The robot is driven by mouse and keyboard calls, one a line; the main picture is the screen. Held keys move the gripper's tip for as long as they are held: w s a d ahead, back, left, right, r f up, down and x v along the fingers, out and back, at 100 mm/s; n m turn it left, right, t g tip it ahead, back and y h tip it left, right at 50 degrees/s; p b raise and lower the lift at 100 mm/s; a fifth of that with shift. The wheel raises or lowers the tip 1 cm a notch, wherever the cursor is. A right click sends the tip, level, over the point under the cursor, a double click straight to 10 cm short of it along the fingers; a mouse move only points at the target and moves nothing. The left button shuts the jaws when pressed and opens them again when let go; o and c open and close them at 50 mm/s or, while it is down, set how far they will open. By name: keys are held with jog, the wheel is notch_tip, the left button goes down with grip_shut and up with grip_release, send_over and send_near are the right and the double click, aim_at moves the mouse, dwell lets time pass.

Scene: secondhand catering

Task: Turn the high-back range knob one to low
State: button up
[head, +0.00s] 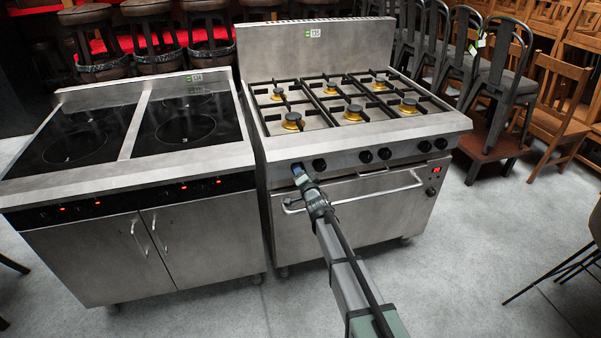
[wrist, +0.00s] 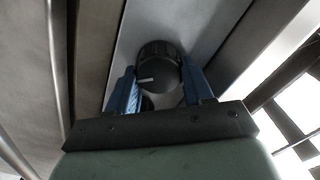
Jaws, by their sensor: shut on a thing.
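The high-back range (head: 359,140) stands right of centre in the head view, with a row of black knobs on its front panel. My gripper (head: 298,169) is at the left end of that row, and it hides the leftmost knob there. In the wrist view a black ribbed knob (wrist: 160,64) sits between the two blue fingers of my gripper (wrist: 158,75). The fingers are shut on its sides. A white pointer line on the knob points to the left in that picture. Any markings around the knob are not visible.
The neighbouring knob (head: 319,164) is close to the right of my gripper. The oven door handle (head: 352,198) runs below the knobs. An induction range (head: 130,190) stands on the left. Open grey floor (head: 450,260) lies in front; stacked chairs (head: 500,70) stand behind right.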

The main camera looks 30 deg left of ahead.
jog(key=m, duration=0.6)
jog(key=shift+w+m, duration=0.15)
jog(key=shift+m, duration=0.15)
dwell(0.5)
jog(key=o, duration=1)
jog(key=shift+f, duration=0.15)
jog(key=shift+o, duration=0.2)
jog(key=shift+d, duration=0.1)
jog(key=v, duration=1.3)
jog(key=shift+s+d, duration=0.2)
jog(key=shift+s, duration=0.15)
